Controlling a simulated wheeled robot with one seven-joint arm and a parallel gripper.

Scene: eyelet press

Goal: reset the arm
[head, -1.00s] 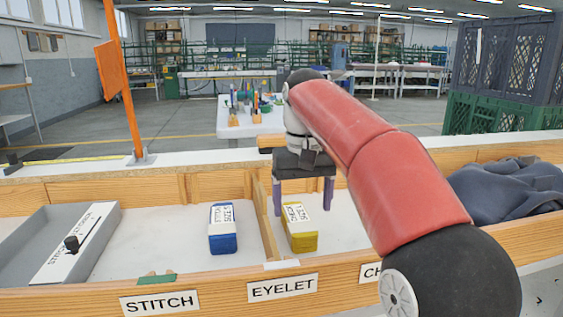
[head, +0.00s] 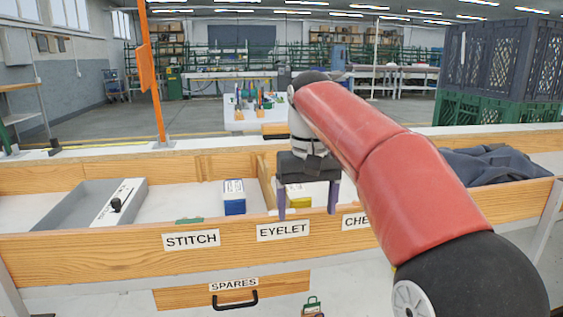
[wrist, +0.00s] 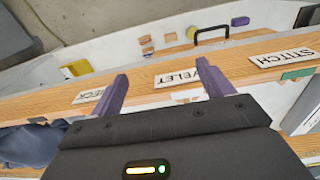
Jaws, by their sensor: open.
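My gripper (head: 307,208) hangs from my red arm in the head view. Its two purple fingers point down, spread apart, with nothing between them. In the picture they overlap the front board by the EYELET label (head: 283,230).
A blue box (head: 234,198) stands in the STITCH compartment beside a grey tray (head: 70,208). Dark cloth (head: 495,162) lies at right. A SPARES drawer with a black handle (head: 235,300) is below. Stacked crates (head: 500,75) and an orange post (head: 154,80) stand behind.

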